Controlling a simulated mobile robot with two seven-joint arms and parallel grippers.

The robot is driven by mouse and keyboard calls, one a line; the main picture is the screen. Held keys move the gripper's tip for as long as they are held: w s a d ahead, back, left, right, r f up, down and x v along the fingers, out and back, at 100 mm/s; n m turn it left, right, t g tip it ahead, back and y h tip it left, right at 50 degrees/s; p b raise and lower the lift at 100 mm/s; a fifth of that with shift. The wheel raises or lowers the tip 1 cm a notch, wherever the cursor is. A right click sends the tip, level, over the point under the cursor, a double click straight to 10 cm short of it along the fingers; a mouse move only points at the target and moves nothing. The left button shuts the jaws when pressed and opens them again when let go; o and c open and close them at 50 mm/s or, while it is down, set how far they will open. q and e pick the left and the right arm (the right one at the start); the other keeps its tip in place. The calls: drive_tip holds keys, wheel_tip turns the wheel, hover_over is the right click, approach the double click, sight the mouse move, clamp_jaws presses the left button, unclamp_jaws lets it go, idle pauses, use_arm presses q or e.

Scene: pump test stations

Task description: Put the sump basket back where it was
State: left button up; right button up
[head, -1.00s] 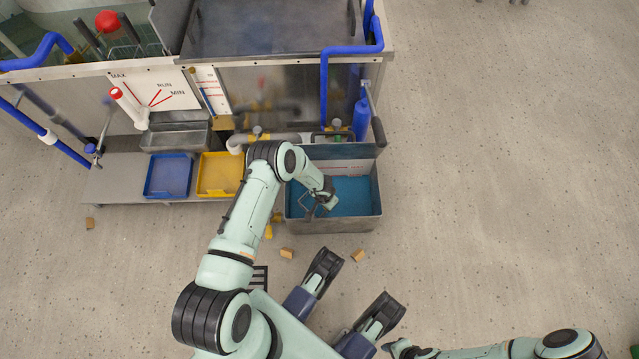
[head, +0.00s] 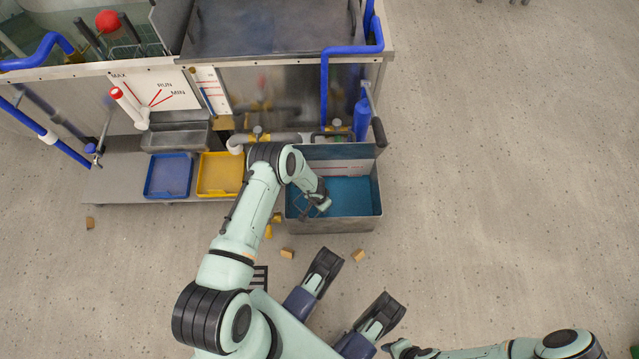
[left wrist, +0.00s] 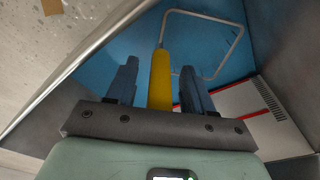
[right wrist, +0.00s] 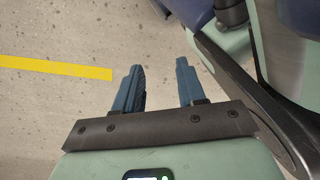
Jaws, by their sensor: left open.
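My left gripper (head: 314,207) reaches down into the grey sump tank (head: 345,226), over its blue interior. In the left wrist view my left gripper (left wrist: 160,85) is open, its two fingers on either side of a yellow handle (left wrist: 160,78), with gaps showing between. A thin rectangular wire frame (left wrist: 240,40) joins the handle's far end; it looks like part of the sump basket, but the rest of the basket is not clear. My right gripper (right wrist: 162,85) is open and empty above bare floor.
A blue tray (head: 168,176) and a yellow tray (head: 219,175) stand left of the tank on a low shelf. A grey pipe (head: 290,138) and a blue pipe (head: 324,90) run behind the tank. Small tan blocks (head: 287,253) lie on the floor in front. Floor to the right is clear.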

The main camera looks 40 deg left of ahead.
use_arm(q)
drive_tip(key=shift+r, duration=0.2)
wheel_tip(320, 180, up, 12)
drive_tip(key=s+p, duration=0.1)
drive_tip(key=p, duration=0.2)
drive_tip(key=shift+s+p, duration=0.2)
drive_tip(key=shift+p, duration=0.1)
use_arm(e)
drive_tip(key=w+r+t, duration=0.2)
drive_tip(key=w+r, duration=0.2)
drive_tip(key=w, duration=0.3)
drive_tip(key=shift+a+n+t, duration=0.3)
drive_tip(key=shift+a, duration=0.15)
use_arm(q)
drive_tip(key=shift+f, duration=0.1)
